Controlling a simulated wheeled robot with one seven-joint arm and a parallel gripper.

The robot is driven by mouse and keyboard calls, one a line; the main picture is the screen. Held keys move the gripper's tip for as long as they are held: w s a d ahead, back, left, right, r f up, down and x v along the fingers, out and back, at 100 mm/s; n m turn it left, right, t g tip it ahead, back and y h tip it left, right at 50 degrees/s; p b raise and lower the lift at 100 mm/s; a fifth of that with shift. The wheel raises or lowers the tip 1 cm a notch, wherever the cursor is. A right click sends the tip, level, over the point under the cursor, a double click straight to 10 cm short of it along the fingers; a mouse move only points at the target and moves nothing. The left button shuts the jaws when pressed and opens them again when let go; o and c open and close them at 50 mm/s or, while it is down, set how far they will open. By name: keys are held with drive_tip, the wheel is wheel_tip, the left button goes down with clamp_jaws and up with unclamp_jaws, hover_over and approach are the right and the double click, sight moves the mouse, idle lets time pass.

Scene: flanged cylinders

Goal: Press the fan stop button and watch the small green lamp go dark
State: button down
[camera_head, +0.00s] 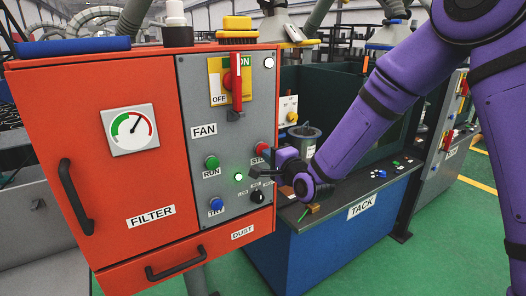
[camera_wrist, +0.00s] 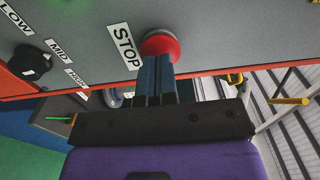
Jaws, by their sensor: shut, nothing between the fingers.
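The red stop button (camera_head: 262,149) is on the grey fan panel (camera_head: 220,140), its STOP label partly covered by my gripper in the head view. The wrist view shows the red button (camera_wrist: 163,44) beside the full STOP label (camera_wrist: 124,46). My gripper (camera_head: 256,172) is shut and empty in front of the panel. In the wrist view, the fingertips of my gripper (camera_wrist: 157,60) overlap the button's lower edge; I cannot tell whether they touch it. The small green lamp (camera_head: 238,177) glows bright green, left of my gripper.
A green RUN button (camera_head: 212,162), a blue button (camera_head: 217,205) and a black selector knob (camera_head: 257,197) sit close by. A red-handled switch (camera_head: 236,85) is above. The blue TACK bench (camera_head: 310,245) stands right of the red cabinet (camera_head: 100,75).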

drive_tip(key=shift+x, duration=0.9)
idle(1.3)
drive_tip(key=shift+s+d, duration=0.1)
drive_tip(key=shift+s, duration=0.05)
drive_tip(key=shift+v, duration=2.7)
